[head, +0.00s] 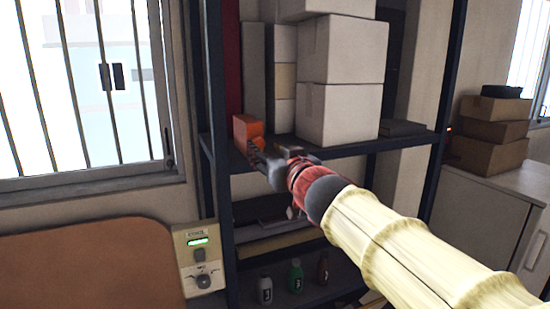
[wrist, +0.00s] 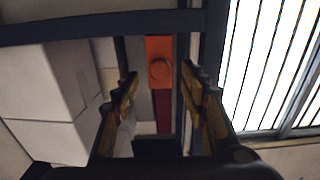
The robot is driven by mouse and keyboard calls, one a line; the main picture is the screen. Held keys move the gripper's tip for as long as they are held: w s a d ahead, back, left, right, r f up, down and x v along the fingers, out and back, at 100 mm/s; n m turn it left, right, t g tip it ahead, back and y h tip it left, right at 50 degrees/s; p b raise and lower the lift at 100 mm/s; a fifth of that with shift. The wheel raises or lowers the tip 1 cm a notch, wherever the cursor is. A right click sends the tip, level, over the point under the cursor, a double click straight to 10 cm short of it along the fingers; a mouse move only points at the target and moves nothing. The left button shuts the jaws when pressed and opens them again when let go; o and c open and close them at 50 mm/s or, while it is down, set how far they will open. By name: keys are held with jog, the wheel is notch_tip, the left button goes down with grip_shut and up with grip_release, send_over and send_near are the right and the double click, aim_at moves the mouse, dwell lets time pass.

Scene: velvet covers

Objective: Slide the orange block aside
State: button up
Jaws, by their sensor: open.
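The orange block (head: 248,130) stands upright near the left front of a shelf in the dark-framed rack. It also shows in the wrist view (wrist: 160,48), with a round raised spot on its near face. My gripper (head: 262,155) is in front of the block's lower right part and hides some of it. In the wrist view my gripper (wrist: 160,80) is open, with one finger to each side of the block in the picture and nothing between the fingers. I cannot tell whether a fingertip touches the block.
White boxes (head: 340,75) are stacked right of the block on the same shelf. A rack post (head: 216,150) rises just left of it. Folded items and small bottles (head: 295,276) sit on lower shelves. A control box (head: 200,262) is at the lower left.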

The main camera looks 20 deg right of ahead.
aim_at(259, 145)
jog(key=s, duration=0.6)
jog(key=shift+d, duration=0.1)
jog(key=w+p, duration=1)
jog(key=shift+w+p, duration=0.2)
jog(key=shift+p, duration=0.15)
dwell(0.5)
jog(key=shift+a, duration=0.2)
jog(key=shift+c, duration=0.3)
